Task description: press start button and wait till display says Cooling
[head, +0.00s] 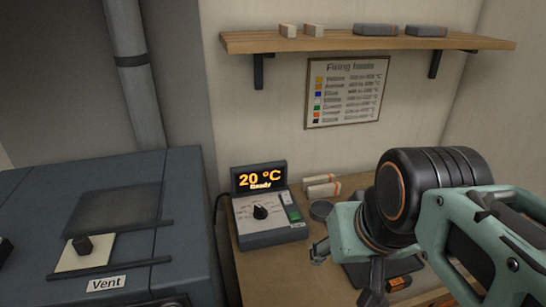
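The controller box (265,222) stands on the wooden table, with a dark knob on its sloped face. Its display (259,179) stands at the back and reads "20 °C" and "Ready" in orange. A green button (294,214) sits at the right of the face, with a small white label above it; I cannot read a start label. My gripper (347,274) is to the right of and in front of the controller, apart from it. Its two fingers look spread, with nothing seen between them.
A dark kiln (105,210) with a slider and a "Vent" label stands at left. White blocks (321,187) and a round grey tin (321,209) sit behind the gripper. A dark item with an orange display (398,283) lies under my arm. A shelf (370,41) and firing chart (347,91) are on the wall.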

